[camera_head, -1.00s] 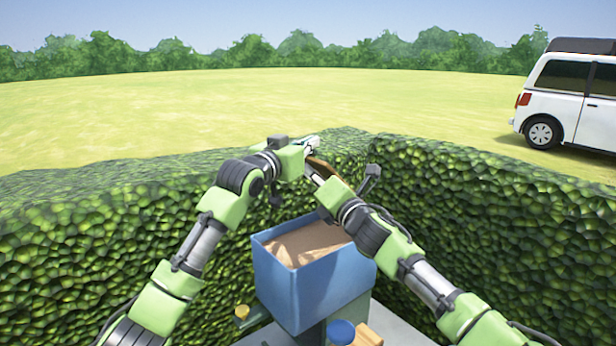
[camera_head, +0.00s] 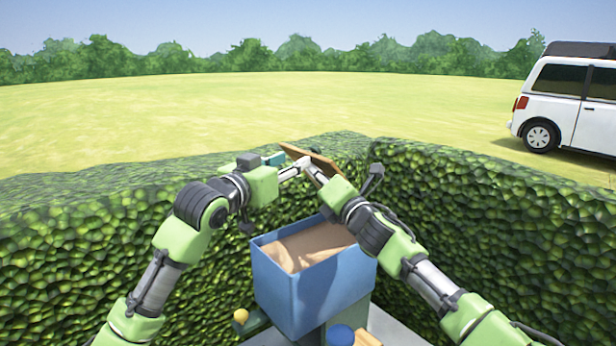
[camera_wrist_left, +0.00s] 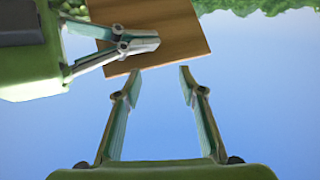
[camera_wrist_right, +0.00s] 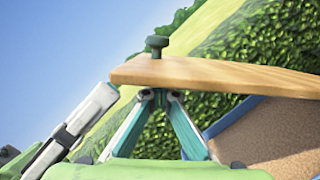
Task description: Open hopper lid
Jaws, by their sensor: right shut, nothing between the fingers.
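The hopper is a blue open-topped box (camera_head: 318,292) in the middle of the head view, with brown grain-like fill inside. Its brown wooden lid (camera_head: 311,158) is raised above and behind it; the right wrist view shows the board (camera_wrist_right: 225,75) with a dark green knob (camera_wrist_right: 157,42). My right gripper (camera_wrist_right: 160,95) is shut and empty, its fingertips against or just under the board; the exact contact is hidden. My left gripper (camera_wrist_left: 159,70) is open and empty. It faces the lid's edge (camera_wrist_left: 170,35) and is apart from it, close to my right gripper.
A dense green hedge (camera_head: 480,220) encloses the hopper behind and to the right. A yellow knob (camera_head: 240,316) and a round blue part (camera_head: 340,333) sit low by the hopper. A white van (camera_head: 565,105) stands far off on the grass.

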